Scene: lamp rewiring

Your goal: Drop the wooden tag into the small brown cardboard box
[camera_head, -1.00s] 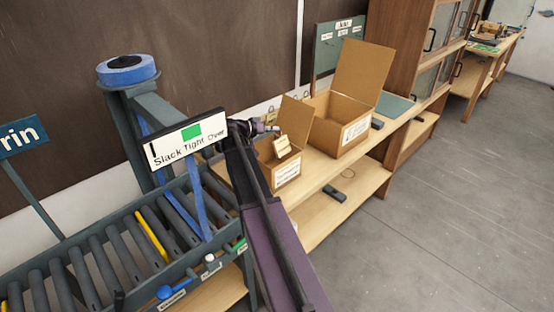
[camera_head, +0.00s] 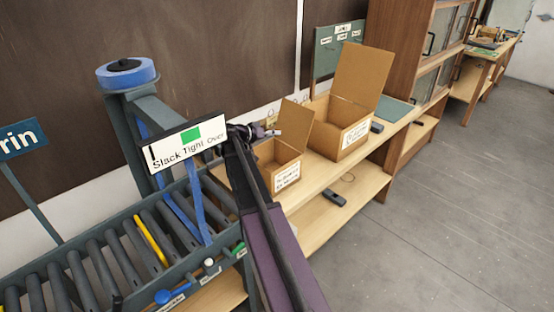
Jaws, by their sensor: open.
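The small brown cardboard box (camera_head: 288,178) stands on the wooden bench with its flap up and a white label on its front. My gripper (camera_head: 272,132) is open just above and behind its left part, beside the raised flap. No wooden tag shows between the fingers. I cannot see the tag anywhere; the inside of the box is only partly visible, and its floor is hidden by the front wall and my arm.
A larger open cardboard box (camera_head: 345,128) stands to the right of the small one. A roller conveyor (camera_head: 110,250) with a "Slack Tight Over" sign (camera_head: 185,143) is at left. A wooden cabinet (camera_head: 410,50) stands beyond. Grey floor (camera_head: 450,200) is clear at right.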

